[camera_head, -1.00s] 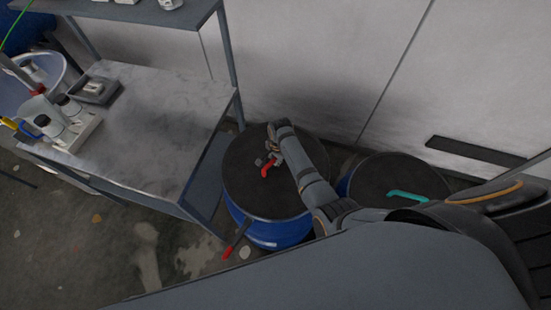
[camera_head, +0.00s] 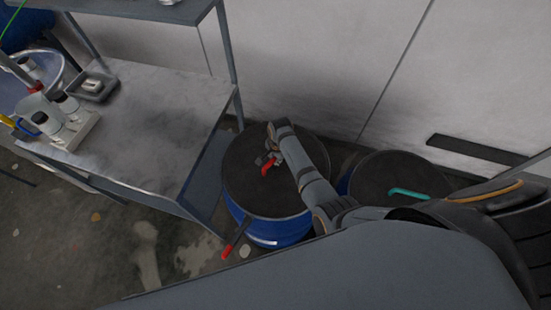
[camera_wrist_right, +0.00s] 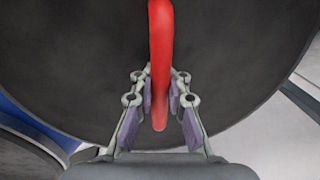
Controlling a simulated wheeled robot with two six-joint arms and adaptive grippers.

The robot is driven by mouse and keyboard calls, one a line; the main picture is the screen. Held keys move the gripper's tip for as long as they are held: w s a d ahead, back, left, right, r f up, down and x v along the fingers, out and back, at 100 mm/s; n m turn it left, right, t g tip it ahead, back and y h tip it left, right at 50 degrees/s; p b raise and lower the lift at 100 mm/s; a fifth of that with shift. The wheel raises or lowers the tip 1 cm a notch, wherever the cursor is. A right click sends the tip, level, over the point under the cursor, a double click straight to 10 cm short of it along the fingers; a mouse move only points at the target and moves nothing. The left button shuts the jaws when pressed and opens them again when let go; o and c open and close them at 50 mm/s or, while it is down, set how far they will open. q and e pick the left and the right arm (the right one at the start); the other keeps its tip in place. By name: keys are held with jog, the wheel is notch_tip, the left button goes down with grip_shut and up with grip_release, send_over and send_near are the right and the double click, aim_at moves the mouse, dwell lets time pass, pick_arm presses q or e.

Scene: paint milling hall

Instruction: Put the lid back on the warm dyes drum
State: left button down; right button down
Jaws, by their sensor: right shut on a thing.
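The dark round lid (camera_head: 245,187) with its red handle (camera_head: 266,170) lies over the blue drum (camera_head: 275,233) in the head view. The lid covers the drum's top; I cannot tell whether it is fully seated. My right gripper (camera_head: 272,160) is at the handle, its arm reaching across the lid's right side. In the right wrist view the gripper (camera_wrist_right: 160,105) is shut around the red handle (camera_wrist_right: 160,60), with the dark lid (camera_wrist_right: 75,70) behind it. My left gripper is not in view.
A second drum with a dark lid (camera_head: 375,172) and teal handle (camera_head: 408,193) stands to the right. A red-tipped lever (camera_head: 234,240) sticks out at the blue drum's front. A metal bench (camera_head: 150,110) with containers stands left. A wall is close behind.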

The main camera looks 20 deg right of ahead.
jog(key=shift+w+f, duration=0.1)
jog(key=c, duration=1.2)
grip_release()
jog(key=r, duration=0.4)
jog(key=s+r, duration=0.1)
jog(key=r, duration=0.7)
jog(key=shift+s+d, duration=0.15)
jog(key=shift+d, duration=0.1)
jog(key=shift+f, duration=0.1)
